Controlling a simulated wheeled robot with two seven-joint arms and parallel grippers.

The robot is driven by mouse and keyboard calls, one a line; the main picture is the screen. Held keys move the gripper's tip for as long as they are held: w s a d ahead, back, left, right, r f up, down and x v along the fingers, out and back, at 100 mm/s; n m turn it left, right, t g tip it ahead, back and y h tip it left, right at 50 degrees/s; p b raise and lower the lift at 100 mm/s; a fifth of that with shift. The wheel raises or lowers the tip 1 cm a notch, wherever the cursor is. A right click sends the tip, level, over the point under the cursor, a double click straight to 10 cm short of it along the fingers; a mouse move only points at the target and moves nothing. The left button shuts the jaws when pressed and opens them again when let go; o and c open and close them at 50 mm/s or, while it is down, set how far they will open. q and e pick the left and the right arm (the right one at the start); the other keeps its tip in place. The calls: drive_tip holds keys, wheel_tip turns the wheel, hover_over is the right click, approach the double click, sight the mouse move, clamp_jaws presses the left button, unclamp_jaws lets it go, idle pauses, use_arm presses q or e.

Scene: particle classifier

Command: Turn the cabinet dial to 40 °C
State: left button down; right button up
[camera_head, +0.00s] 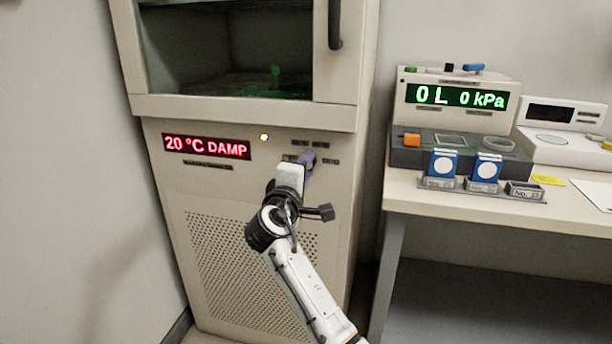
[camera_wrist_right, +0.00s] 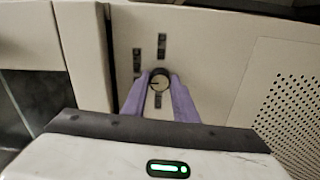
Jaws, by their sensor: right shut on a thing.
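The beige cabinet (camera_head: 170,210) stands on the left in the head view. Its red display (camera_head: 206,146) reads "20 °C DAMP". In the right wrist view the dial (camera_wrist_right: 159,82) is a small round knob with a dark rim and a pointer mark, among several dark labels. My right gripper (camera_head: 306,160) reaches the cabinet's front panel, where it hides the dial in the head view. In the right wrist view its purple fingers (camera_wrist_right: 160,88) are shut on the dial, one on each side. My left gripper is not in view.
The cabinet's upper window has a dark handle (camera_head: 334,24). To the right, a table (camera_head: 450,203) holds a device with a green "0 L 0 kPa" display (camera_head: 457,97), two blue-and-white items and a white instrument (camera_head: 560,148).

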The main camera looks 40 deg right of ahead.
use_arm(q)
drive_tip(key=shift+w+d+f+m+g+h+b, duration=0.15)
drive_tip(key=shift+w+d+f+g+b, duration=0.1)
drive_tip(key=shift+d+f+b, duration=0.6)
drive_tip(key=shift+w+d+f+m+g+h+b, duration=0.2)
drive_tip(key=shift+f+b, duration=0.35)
drive_tip(key=shift+b, duration=0.7)
use_arm(e)
drive_tip(key=shift+f+m, duration=0.15)
drive_tip(key=shift+m, duration=3.15)
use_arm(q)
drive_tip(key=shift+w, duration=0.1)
use_arm(e)
drive_tip(key=o, duration=1.1)
drive_tip(key=shift+c, duration=0.2)
drive_tip(key=shift+a, duration=0.1)
